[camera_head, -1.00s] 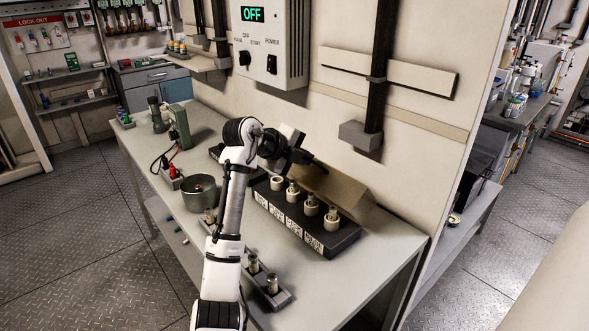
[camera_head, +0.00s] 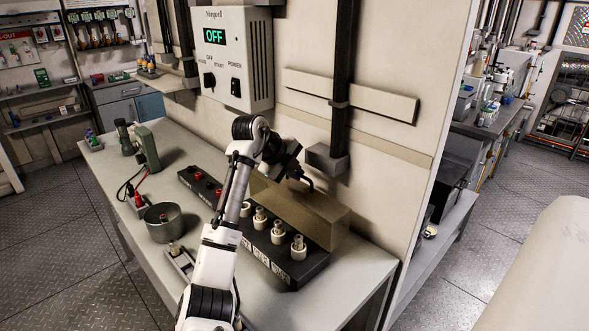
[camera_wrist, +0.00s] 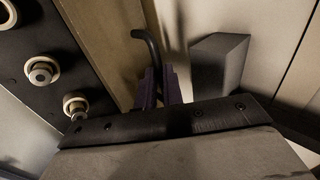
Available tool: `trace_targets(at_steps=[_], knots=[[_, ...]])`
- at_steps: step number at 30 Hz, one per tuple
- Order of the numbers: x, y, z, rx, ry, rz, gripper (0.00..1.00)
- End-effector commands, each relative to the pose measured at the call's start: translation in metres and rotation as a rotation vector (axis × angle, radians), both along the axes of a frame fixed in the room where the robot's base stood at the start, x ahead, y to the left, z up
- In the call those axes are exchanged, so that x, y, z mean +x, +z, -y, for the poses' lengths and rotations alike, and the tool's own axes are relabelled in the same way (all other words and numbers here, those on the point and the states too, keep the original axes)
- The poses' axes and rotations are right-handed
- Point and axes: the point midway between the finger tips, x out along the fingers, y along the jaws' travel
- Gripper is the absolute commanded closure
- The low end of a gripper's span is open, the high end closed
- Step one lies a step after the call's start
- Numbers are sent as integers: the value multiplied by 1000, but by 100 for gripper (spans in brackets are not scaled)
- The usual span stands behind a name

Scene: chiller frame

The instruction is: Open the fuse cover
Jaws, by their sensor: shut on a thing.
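The tan fuse cover (camera_head: 318,218) stands raised along the wall side of the black fuse block (camera_head: 290,272), and the white fuse holders (camera_head: 279,232) in front of it are uncovered. My gripper (camera_head: 304,181) is at the cover's upper edge. In the wrist view my gripper (camera_wrist: 161,88) has its purple fingers close together at the dark hooked handle (camera_wrist: 149,45), shut on it, beside the tan cover (camera_wrist: 105,38). The handle's lower part is hidden by the fingers. My arm hides part of the cover and block in the head view.
A grey block on a dark wall conduit (camera_head: 328,158) is close above and right of my gripper. The panel reading OFF (camera_head: 232,57) hangs on the wall. A metal pot (camera_head: 162,222) and a small fuse tray (camera_head: 181,262) are on the bench left of my arm.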

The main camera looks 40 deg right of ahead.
Motion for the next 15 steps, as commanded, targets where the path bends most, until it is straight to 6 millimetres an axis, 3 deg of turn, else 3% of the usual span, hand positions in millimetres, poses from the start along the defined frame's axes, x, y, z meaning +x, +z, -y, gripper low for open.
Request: trace_targets(at_steps=[1,12,13,15], knots=[[2,13,1,-20,5,14,100],[2,12,1,-17,6,15,100],[2,12,1,-17,5,15,88],[2,11,1,-15,5,14,78]])
